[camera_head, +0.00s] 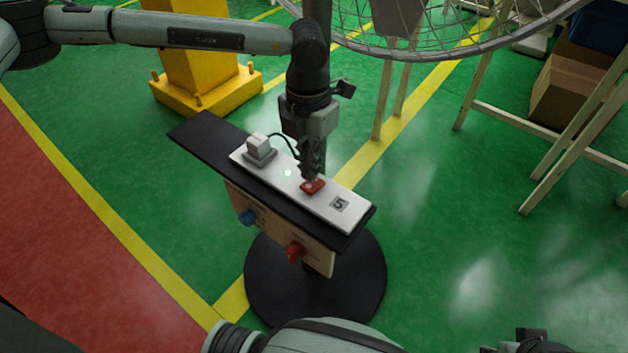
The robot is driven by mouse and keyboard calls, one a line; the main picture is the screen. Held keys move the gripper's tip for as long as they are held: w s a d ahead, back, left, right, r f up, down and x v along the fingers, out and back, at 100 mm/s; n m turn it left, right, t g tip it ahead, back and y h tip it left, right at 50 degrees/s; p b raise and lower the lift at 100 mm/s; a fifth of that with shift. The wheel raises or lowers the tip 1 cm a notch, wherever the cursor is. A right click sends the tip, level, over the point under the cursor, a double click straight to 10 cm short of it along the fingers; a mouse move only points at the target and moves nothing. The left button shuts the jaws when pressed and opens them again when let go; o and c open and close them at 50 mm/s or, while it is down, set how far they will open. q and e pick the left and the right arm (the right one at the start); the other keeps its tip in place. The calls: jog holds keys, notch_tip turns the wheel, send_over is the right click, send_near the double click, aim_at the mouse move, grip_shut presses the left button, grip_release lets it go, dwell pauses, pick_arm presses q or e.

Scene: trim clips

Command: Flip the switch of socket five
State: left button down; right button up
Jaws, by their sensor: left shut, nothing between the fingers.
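Socket five is a white panel (329,207) on a black-topped stand (205,143), with the number 5 label (340,204) at its right end. A red switch (312,187) sits beside the label. A small pale green light (288,173) shows left of the switch. A white plug (260,148) with a black cable sits at the panel's left end. My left gripper (312,173) is shut and empty, pointing down with its tips at the red switch; I cannot tell whether they touch, and they hide its back edge. Part of my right gripper (530,343) shows at the bottom edge.
A blue knob (246,217) and a red knob (296,251) are on the stand's front board. A yellow post (205,75) stands behind left. A spoked wheel (450,45) hangs behind the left gripper. Wooden legs (480,75) and a cardboard box (570,88) are at right.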

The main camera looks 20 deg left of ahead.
aim_at(309, 186)
pick_arm(q)
jog(key=shift+f+b, duration=1.35)
jog(key=shift+f, duration=0.2)
dwell(0.6)
jog(key=shift+r+p, duration=1.75)
jog(key=shift+r, duration=1.8)
